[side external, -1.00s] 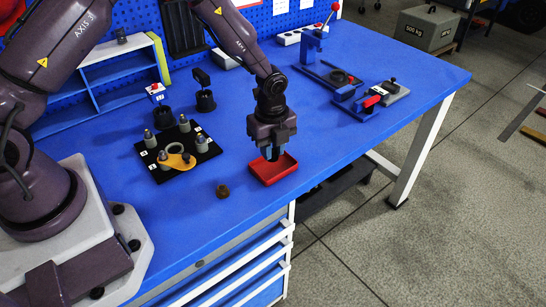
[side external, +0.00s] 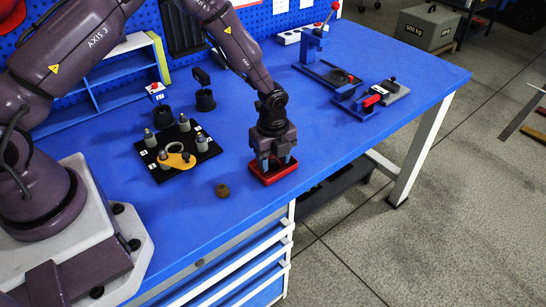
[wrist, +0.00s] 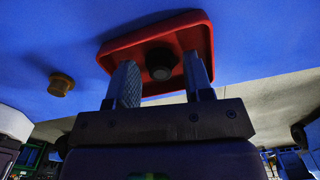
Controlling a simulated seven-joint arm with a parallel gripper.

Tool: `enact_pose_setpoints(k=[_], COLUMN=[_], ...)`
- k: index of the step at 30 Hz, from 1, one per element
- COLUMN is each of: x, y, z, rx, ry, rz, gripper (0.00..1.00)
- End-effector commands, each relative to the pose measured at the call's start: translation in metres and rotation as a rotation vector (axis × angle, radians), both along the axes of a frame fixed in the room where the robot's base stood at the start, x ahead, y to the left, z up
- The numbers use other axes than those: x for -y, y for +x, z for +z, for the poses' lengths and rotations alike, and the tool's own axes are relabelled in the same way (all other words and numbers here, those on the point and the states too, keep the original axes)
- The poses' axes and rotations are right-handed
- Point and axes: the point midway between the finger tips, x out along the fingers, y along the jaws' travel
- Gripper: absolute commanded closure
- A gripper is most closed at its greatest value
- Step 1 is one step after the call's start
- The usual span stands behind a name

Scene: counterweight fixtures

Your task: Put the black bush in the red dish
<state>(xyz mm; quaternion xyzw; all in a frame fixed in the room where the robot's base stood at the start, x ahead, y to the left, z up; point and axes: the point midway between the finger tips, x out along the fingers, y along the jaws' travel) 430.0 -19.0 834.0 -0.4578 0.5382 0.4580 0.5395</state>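The red dish (side external: 275,178) lies on the blue bench near its front edge. In the wrist view the red dish (wrist: 208,40) shows the black bush (wrist: 160,64) inside it, standing on the floor of the dish. My gripper (side external: 277,163) is low over the dish, its fingertips down at the rim. In the wrist view my gripper (wrist: 162,75) is open, one finger on each side of the bush, with a small gap showing on both sides. In the side view the fingers and hand hide the bush.
A small brown bush (side external: 222,190) stands left of the dish. A black plate (side external: 168,170) with several grey posts and a yellow piece lies farther left. Black holders (side external: 205,100) stand behind it. A blue clamp fixture (side external: 358,100) is at the right. The bench between is clear.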

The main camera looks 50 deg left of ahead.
Motion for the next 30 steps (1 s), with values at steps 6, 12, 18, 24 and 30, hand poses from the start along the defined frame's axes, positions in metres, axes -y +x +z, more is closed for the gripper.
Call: enact_pose_setpoints(k=[6,12,18,24,30], x=[0.000,0.000,0.000,0.000,0.000], y=[0.001,0.001,0.000,0.000,0.000], z=[0.014,0.055,0.096,0.119,0.125], rx=[0.002,0.006,0.004,0.001,0.001], ry=[0.000,-0.001,0.000,0.000,0.000], rz=[0.000,0.001,0.000,0.000,0.002], gripper=[0.53,0.53,0.53,0.53,0.53])
